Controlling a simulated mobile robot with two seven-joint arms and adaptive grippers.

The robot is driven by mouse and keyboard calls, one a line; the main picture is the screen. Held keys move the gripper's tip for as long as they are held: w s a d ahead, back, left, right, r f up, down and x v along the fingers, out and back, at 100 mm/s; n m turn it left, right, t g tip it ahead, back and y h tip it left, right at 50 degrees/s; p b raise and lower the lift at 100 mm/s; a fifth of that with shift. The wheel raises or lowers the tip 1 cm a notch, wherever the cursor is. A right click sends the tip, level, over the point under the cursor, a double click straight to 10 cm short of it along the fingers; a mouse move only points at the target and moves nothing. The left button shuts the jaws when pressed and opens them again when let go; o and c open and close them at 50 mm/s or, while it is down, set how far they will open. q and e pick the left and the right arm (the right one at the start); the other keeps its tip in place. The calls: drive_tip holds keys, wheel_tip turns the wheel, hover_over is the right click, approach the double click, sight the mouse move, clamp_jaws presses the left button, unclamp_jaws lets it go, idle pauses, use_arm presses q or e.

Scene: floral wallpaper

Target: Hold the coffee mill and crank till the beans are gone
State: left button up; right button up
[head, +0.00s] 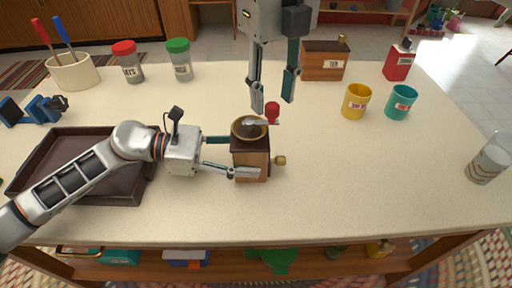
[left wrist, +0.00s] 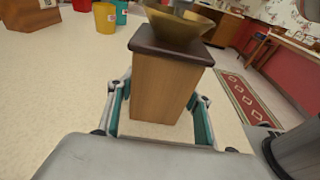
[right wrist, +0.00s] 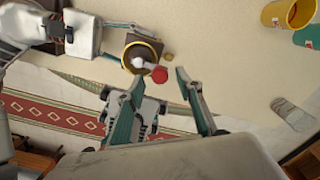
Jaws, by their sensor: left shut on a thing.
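The coffee mill (head: 251,165) stands upright on the table, with a wooden body, dark top, brass bowl (head: 249,128) and small drawer knob (head: 279,160). My left gripper (head: 236,156) is shut on the mill body, one finger on each side, as the left wrist view also shows on the wooden body (left wrist: 162,88). The crank's red knob (head: 272,112) is at the bowl's right; it also shows in the right wrist view (right wrist: 159,74). My right gripper (head: 274,105) points down above the knob, its fingers open and apart from it. The bowl's contents cannot be made out.
A brown tray (head: 105,194) lies under my left arm. Yellow (head: 355,101) and teal (head: 399,103) mugs, a glass (head: 489,160), a wooden box (head: 325,62) and a red canister (head: 398,64) stand to the right. Jars (head: 128,65) stand at the back left. Table front right is clear.

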sight(272, 111)
drive_tip(key=shift+f, duration=1.2)
drive_tip(key=c, duration=1)
drive_tip(key=shift+o, duration=0.2)
drive_tip(key=shift+s, duration=0.1)
